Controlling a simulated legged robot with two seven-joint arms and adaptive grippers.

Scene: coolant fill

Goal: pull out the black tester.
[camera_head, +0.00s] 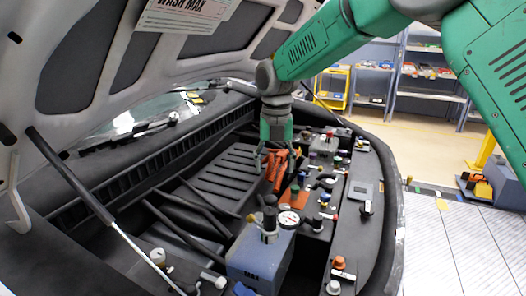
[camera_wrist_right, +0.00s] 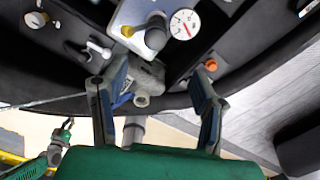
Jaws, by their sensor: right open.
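What appears to be the black tester (camera_head: 270,220) stands upright on the blue-grey box (camera_head: 252,258) in the engine bay, with a round white gauge (camera_head: 289,218) beside its body. The gauge also shows at the top of the right wrist view (camera_wrist_right: 185,24). My right gripper (camera_head: 274,163) hangs down over the bay, above and behind the tester in the head view. In the right wrist view its two fingers (camera_wrist_right: 158,90) are spread apart, with nothing clearly held between them. A grey-blue fitting (camera_wrist_right: 148,74) shows between and beyond the fingers. My left gripper cannot be made out in the head view.
The raised hood (camera_head: 90,60) and its strut (camera_head: 75,180) are at the left. Coloured caps and fittings crowd the panel right of the tester, including an orange cap (camera_head: 340,262). Shelves (camera_head: 430,75) stand in the background.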

